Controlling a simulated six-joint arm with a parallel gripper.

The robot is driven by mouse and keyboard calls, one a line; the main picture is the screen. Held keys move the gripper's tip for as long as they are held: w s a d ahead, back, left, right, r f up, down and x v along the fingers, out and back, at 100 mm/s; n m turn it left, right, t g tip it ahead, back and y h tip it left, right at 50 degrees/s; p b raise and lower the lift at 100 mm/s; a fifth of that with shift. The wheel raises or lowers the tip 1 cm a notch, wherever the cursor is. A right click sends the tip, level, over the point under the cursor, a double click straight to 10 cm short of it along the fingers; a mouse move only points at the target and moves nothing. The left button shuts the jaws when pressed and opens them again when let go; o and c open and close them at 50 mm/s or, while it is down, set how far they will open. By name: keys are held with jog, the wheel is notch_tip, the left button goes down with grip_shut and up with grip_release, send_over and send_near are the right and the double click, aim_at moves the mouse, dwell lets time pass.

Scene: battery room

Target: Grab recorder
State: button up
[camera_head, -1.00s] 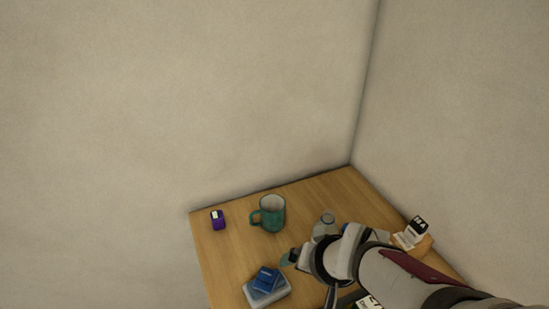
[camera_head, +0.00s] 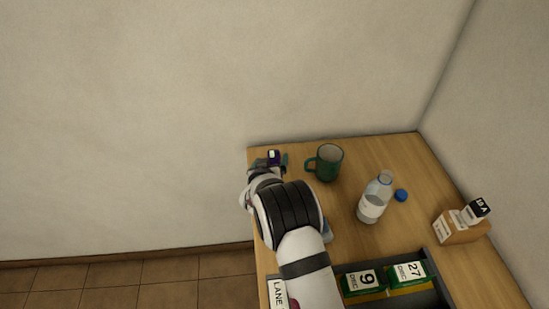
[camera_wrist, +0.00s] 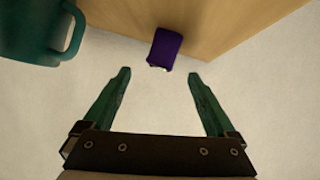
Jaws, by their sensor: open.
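The recorder appears to be the small purple device (camera_head: 274,156) with a pale screen, at the table's back left corner. In the wrist view the purple device (camera_wrist: 165,48) lies just beyond the fingertips, roughly in line with the gap between them. My gripper (camera_wrist: 159,75) is open, with its two green fingers spread and nothing between them. In the head view my gripper (camera_head: 270,162) is at the device, its fingertips showing on either side of it. Contact cannot be told.
A green mug (camera_head: 329,163) stands close to the right on the wooden table (camera_head: 400,150). A clear bottle (camera_head: 375,198), a blue cap (camera_head: 401,195), a small box holder (camera_head: 461,226) and a dark tray (camera_head: 440,278) with green boxes stand further right. The wall is behind.

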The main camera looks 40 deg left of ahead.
aim_at(272, 157)
jog(key=x, duration=0.4)
jog(key=shift+f, duration=0.2)
grip_shut()
